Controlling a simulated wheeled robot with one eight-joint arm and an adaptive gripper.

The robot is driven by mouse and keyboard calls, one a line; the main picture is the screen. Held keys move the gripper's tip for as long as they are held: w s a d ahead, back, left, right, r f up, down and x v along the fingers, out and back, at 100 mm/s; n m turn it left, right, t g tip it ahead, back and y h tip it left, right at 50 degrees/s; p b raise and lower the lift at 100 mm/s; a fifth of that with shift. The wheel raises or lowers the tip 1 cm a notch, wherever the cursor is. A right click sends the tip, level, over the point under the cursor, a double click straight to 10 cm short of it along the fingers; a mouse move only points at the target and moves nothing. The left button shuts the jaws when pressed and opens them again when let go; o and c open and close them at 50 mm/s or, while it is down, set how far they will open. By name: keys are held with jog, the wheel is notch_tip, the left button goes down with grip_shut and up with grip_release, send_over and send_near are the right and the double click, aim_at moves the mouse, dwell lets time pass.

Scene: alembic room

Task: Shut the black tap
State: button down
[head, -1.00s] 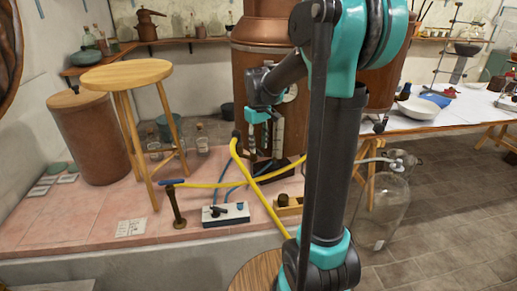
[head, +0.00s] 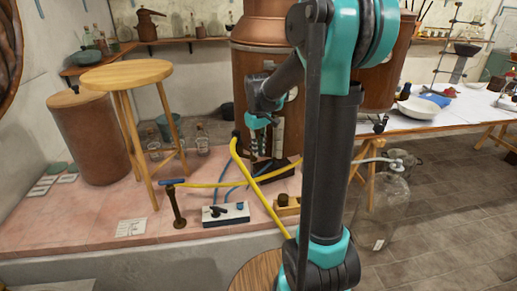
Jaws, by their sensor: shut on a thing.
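A black lever tap (head: 217,211) sits on a small pale box (head: 238,218) at the front of the pink tiled platform, beside a blue knob (head: 240,205). My gripper (head: 255,155) points down in front of the large copper still, above and behind the box in the picture. It looks apart from the lever tap. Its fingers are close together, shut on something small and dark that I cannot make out. My upright arm covers the area to the right.
A yellow hose (head: 262,193) and blue tubes run near the box. A wooden stool (head: 126,75) stands left, beside a brown barrel (head: 88,135). A short post (head: 177,208) stands left of the box. A glass demijohn (head: 385,210) stands right. The stone floor at right has free room.

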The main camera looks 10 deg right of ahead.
jog(key=shift+w+d+n, duration=0.2)
jog(key=shift+n, duration=0.75)
jog(key=shift+w+d+n, duration=0.15)
jog(key=shift+d+n, duration=0.05)
jog(key=shift+n, duration=0.7)
jog(key=shift+w+d+n, duration=0.2)
jog(key=shift+n, duration=0.75)
jog(key=c, duration=1.5)
grip_release()
